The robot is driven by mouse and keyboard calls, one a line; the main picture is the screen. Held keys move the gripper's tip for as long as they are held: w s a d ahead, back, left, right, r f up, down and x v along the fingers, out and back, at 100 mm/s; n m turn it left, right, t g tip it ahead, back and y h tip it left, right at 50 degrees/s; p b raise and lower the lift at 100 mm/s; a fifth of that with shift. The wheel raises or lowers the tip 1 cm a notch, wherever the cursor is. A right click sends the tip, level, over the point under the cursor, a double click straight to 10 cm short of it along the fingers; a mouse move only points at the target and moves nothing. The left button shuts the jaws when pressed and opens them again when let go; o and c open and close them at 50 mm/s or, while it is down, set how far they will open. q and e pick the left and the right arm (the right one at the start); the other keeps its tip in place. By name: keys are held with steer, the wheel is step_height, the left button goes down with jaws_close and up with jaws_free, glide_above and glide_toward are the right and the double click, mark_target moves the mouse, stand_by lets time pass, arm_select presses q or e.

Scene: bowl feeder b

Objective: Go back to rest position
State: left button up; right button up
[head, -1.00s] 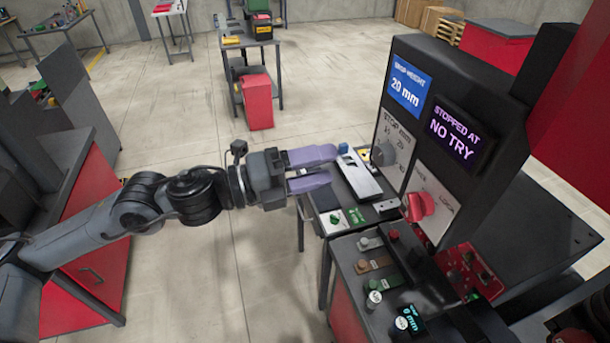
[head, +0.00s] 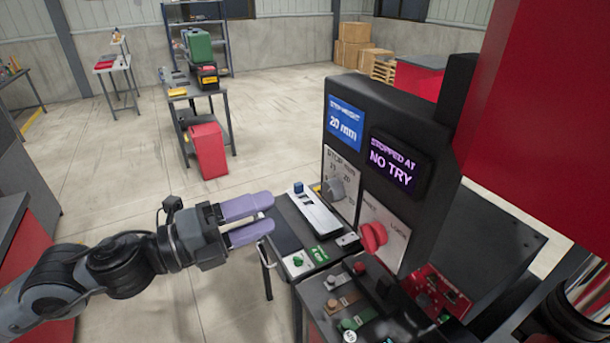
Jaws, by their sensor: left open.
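My left gripper (head: 262,220) has two purple fingers with a gap between them, open and empty. It points right and sits just left of the small side table, apart from the control panel (head: 352,175). My left arm comes in from the lower left. At the lower right edge, a dark rounded part shows, but I cannot tell my right gripper there.
The panel has a blue "20 mm" screen (head: 345,126), a purple "STOPPED AT NO TRY" screen (head: 397,165) and a red knob (head: 374,237). A white device (head: 317,211) lies on the side table.

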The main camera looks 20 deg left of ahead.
arm_select(q)
steer(key=s+f+n+y, duration=0.2)
steer(key=f+n+y, duration=0.2)
steer(key=f+n, duration=0.75)
steer(key=s+f+n+y, duration=0.2)
steer(key=f+n+y, duration=0.3)
steer(key=f, duration=1.1)
steer(key=s+d+f+n+g+y, duration=0.1)
steer(key=s+f+n+g+y, duration=0.1)
steer(key=s+f+n+g, duration=1.05)
step_height(320, 180, up, 24)
steer(key=s+m+t+p, duration=0.1)
steer(key=s+m+p, duration=0.1)
steer(key=p, duration=2.4)
steer(key=shift+s+d, duration=0.15)
steer(key=shift+s, duration=0.15)
steer(key=shift+t, duration=0.25)
